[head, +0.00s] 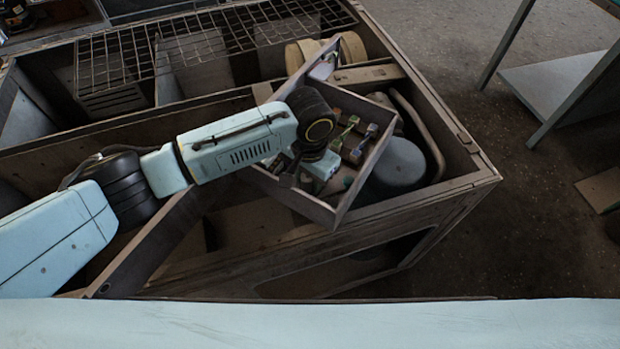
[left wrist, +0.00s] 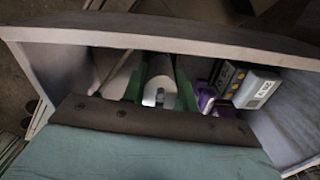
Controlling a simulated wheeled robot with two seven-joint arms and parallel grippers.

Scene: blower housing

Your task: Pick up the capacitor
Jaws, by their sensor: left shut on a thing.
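A pale grey cylinder with a metal tip, which looks like the capacitor (left wrist: 160,80), is in the left wrist view. It lies between the two green fingers of my left gripper (left wrist: 159,88), which is shut on it. In the head view my left gripper (head: 320,172) points down inside an open brown wooden box (head: 338,212), near its front end. There the cylinder is hidden by the gripper and wrist. Whether the cylinder is clear of the box floor cannot be told. My right gripper is not in view.
Beside the gripper in the box are a grey labelled block (left wrist: 257,90), a purple part (left wrist: 207,96) and several small brown and green parts (head: 352,142). The tilted box rests across a large compartmented bin (head: 480,178). A grey round thing (head: 400,162) sits right of it.

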